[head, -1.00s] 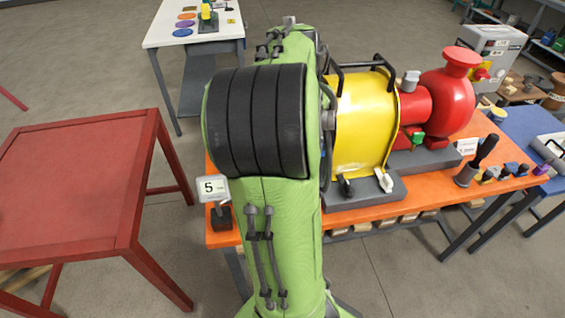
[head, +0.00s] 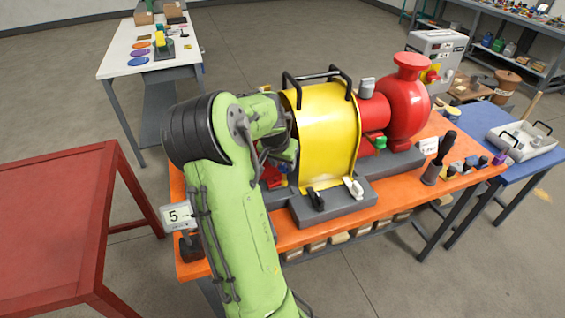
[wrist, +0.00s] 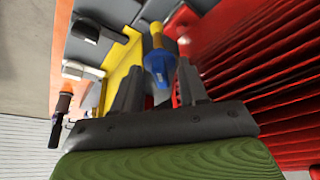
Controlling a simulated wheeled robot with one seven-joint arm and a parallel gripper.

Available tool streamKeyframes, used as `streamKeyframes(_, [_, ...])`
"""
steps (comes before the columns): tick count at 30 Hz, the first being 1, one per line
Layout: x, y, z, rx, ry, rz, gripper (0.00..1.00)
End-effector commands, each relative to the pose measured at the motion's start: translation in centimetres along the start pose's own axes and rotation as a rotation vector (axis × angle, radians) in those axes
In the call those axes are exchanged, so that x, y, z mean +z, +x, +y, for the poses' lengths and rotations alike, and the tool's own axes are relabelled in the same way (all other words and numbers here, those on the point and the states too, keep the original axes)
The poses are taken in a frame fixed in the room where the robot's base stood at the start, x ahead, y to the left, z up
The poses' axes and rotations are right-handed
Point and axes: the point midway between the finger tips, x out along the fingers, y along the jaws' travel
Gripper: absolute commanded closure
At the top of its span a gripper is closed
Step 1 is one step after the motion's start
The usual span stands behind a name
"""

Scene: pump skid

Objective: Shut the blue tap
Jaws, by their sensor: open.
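The blue tap (wrist: 158,66) shows in the wrist view, a blue handle on a yellow piece, close ahead of my gripper. My gripper (wrist: 158,78) is open, with one dark finger to each side of the blue tap in the picture. I cannot tell whether a finger touches it. The handle's exact angle is hard to read at this size. In the head view my green arm reaches to the left side of the yellow guard (head: 326,135), and it hides the tap and the fingers there.
A red finned body (wrist: 260,75) fills the right of the wrist view, close to the right finger. The skid stands on an orange table (head: 385,205), with the red pump (head: 405,105) at its right. A sign "5" (head: 175,216) stands at the left corner. A red table (head: 50,215) is at left.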

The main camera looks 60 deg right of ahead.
Motion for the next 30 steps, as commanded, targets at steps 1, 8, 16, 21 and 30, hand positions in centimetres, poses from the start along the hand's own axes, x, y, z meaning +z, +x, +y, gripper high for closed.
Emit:
streamKeyframes(1, [-0.02,-0.03,-0.01,0.0,0.0,0.0,0.57])
streamKeyframes(8, [-0.01,-0.07,-0.02,0.0,-0.001,0.0,0.76])
streamKeyframes(16, [0.0,-0.09,-0.02,0.0,-0.001,0.0,1.0])
streamKeyframes(21, [0.0,-0.1,-0.06,0.005,0.011,-0.001,1.0])
streamKeyframes(30, [-0.01,-0.12,-0.31,0.06,0.141,-0.002,1.0])
